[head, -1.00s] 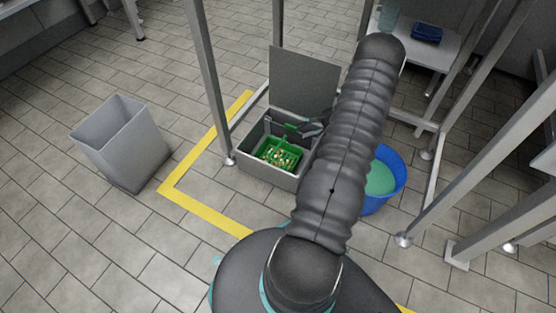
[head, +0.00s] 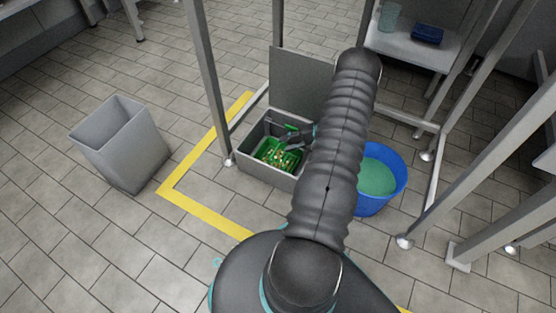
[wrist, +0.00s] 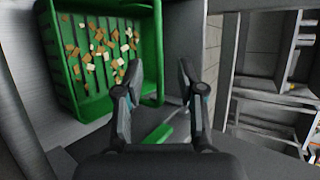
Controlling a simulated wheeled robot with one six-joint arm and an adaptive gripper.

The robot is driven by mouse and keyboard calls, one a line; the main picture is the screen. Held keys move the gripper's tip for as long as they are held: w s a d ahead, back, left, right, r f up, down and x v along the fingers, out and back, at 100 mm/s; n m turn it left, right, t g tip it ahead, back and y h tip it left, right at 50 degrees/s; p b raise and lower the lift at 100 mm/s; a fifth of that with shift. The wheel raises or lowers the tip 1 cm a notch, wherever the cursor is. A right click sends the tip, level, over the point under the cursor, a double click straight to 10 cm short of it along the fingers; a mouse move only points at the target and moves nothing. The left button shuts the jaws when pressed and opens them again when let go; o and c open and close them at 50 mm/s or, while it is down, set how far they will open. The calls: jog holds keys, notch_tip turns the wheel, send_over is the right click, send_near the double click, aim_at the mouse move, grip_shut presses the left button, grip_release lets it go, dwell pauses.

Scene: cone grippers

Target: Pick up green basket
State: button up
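The green basket (head: 278,158) sits inside an open grey box (head: 262,180) and holds several small brown and white pieces. In the wrist view the basket (wrist: 55,75) fills the upper left, with one green side wall running down toward my gripper (wrist: 160,72). My gripper is open. Its left finger is over the basket's inside and its right finger is outside the wall, so the wall lies between the fingertips. I cannot tell whether either finger touches it. In the head view my gripper (head: 297,140) is at the basket's right side, partly behind my arm.
The box's raised lid (head: 300,80) stands behind it. A blue bucket (head: 392,195) is close on the right, and a grey bin (head: 120,150) stands to the left. Metal posts (head: 208,80) rise around the box. Yellow tape (head: 205,213) marks the floor.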

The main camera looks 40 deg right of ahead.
jog(key=x, duration=0.4)
jog(key=shift+w+f, duration=0.15)
jog(key=shift+f, duration=0.1)
grip_shut()
